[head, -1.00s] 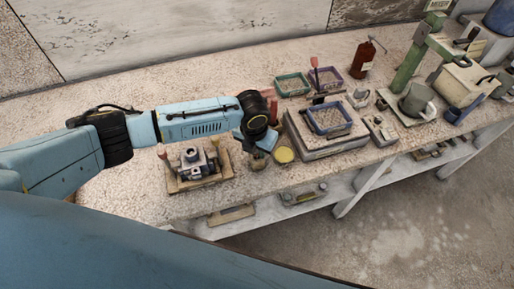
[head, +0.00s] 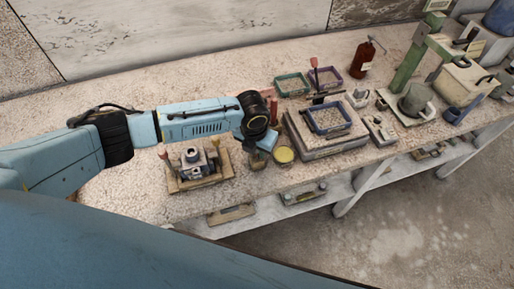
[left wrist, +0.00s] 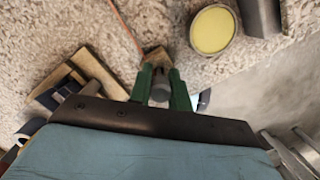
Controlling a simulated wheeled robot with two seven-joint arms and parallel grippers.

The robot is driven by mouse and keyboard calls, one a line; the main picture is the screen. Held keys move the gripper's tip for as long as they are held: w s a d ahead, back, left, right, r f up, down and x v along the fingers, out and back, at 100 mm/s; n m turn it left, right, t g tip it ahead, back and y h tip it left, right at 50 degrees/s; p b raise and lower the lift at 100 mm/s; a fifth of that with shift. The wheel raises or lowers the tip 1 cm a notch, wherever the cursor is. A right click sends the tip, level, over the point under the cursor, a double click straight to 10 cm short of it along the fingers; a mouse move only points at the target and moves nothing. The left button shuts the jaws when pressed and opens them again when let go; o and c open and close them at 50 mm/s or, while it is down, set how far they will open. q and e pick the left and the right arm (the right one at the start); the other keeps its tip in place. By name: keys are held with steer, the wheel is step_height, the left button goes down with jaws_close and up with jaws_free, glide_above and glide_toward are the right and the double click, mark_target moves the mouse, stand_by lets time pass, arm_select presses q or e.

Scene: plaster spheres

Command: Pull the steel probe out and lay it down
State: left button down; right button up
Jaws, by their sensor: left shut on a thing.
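My left gripper (left wrist: 161,88) is shut on a grey cylindrical piece (left wrist: 160,86), which looks like the steel probe. The green fingers press it from both sides. A small wooden block (left wrist: 157,59) lies just beyond the fingertips, and an orange cord (left wrist: 127,33) runs to it. I cannot tell whether the probe is still inside something, as its lower end is hidden. In the head view, my left gripper (head: 260,157) is low over the bench's front edge, and its fingers and the probe are too small to make out. My right gripper is not in view.
A round yellow-topped dish (head: 283,155) stands close right of the gripper, also in the left wrist view (left wrist: 212,30). A wooden frame with a metal device (head: 200,166) stands left. A blue tray (head: 330,118) sits on a grey slab to the right.

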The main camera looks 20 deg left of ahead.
arm_select(q)
steer(key=shift+f+b, duration=0.3)
steer(key=shift+f, duration=0.1)
stand_by(0.6)
steer(key=c, duration=1.2)
jaws_free()
steer(key=shift+c, duration=0.2)
steer(key=shift+r, duration=0.1)
steer(key=shift+r+p, duration=1.95)
steer(key=shift+p, duration=0.1)
